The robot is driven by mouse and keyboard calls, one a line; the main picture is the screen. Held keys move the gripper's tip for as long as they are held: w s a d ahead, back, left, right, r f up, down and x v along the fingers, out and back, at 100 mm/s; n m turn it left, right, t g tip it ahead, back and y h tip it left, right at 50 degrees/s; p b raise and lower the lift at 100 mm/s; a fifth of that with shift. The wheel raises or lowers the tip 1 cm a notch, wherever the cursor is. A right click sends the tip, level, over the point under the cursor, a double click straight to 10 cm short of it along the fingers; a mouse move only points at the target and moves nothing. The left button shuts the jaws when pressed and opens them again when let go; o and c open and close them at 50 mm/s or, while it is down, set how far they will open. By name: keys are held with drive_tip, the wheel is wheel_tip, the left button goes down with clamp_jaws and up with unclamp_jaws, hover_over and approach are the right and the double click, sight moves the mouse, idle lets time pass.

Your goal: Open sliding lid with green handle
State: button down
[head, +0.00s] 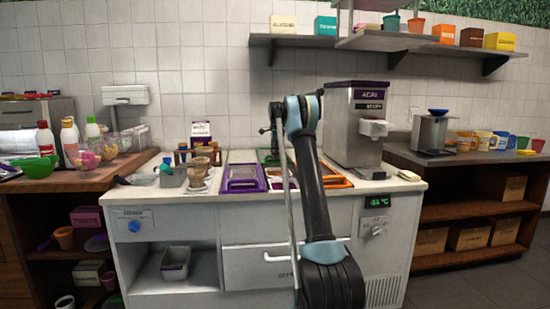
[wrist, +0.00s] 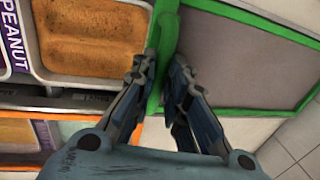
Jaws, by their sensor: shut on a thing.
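The green-framed sliding lid (wrist: 245,62) with a dark grey panel fills the right of the wrist view. Its green handle (wrist: 168,35) runs along the lid's left edge. My gripper (wrist: 160,72) is shut on the green handle, with one finger on each side of it. In the head view, my arm hides most of the gripper and the lid; a bit of green frame (head: 264,157) shows behind the arm.
A peanut container (wrist: 95,40) with brown topping lies left of the handle. A purple-framed lid (head: 243,178) and an orange-framed one (head: 335,180) flank my arm on the counter. The grey açaí machine (head: 354,125) stands close on the right, and cups (head: 198,172) stand on the left.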

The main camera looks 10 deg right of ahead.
drive_tip(key=shift+w, duration=0.2)
drive_tip(key=c, duration=1.6)
unclamp_jaws()
drive_tip(key=shift+s+r, duration=0.4)
drive_tip(key=shift+r, duration=1.55)
drive_tip(key=shift+s+r, duration=0.35)
drive_tip(key=shift+r, duration=1.6)
drive_tip(key=shift+s+r, duration=0.4)
drive_tip(key=shift+r, duration=1.55)
